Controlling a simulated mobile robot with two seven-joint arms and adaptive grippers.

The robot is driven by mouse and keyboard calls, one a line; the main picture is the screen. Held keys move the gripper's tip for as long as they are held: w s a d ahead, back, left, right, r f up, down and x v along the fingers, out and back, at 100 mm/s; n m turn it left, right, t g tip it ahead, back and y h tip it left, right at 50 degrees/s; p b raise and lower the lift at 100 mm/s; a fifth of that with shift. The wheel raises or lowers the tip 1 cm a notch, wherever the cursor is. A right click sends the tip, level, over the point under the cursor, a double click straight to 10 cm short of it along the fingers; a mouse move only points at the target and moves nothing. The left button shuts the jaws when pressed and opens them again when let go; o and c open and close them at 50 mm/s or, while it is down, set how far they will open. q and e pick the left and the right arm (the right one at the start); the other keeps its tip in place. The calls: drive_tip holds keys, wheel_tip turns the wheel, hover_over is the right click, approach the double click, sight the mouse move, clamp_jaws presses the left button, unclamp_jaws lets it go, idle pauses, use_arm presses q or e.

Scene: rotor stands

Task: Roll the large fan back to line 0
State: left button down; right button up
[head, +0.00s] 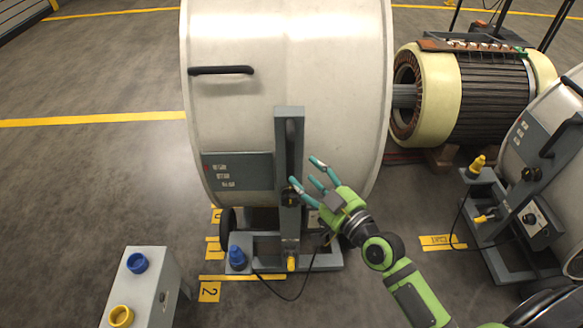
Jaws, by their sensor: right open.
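The large fan (290,70) is a big pale drum on a grey wheeled stand in the middle of the head view. A black handle (221,70) is on the drum's upper left. A grey upright post (289,125) with a dark handle stands at its front. Yellow floor marks lie at the stand's left; the nearest label (209,291) reads 2, and the farther ones are partly hidden. My right gripper (307,172) is open, its teal fingers pointing at the post from the right. I cannot tell whether they touch it. My left gripper is out of view.
A grey box (146,285) with blue and yellow round tops stands at front left. A second drum on a stand (550,130) is at right, with a yellow floor label (441,242) beside it. A copper-wound rotor (470,95) lies behind. The floor at left is clear.

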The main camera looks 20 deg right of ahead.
sight(294, 161)
drive_tip(key=x, duration=0.6)
drive_tip(key=shift+w+p, duration=0.1)
drive_tip(key=shift+p, duration=0.2)
drive_tip(key=shift+w+a, duration=0.1)
drive_tip(key=shift+w, duration=0.3)
drive_tip(key=shift+c, duration=0.8)
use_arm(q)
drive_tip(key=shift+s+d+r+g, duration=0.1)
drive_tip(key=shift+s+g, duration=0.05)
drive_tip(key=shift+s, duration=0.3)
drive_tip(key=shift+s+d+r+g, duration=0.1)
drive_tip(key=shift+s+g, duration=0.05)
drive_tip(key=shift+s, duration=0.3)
use_arm(e)
clamp_jaws()
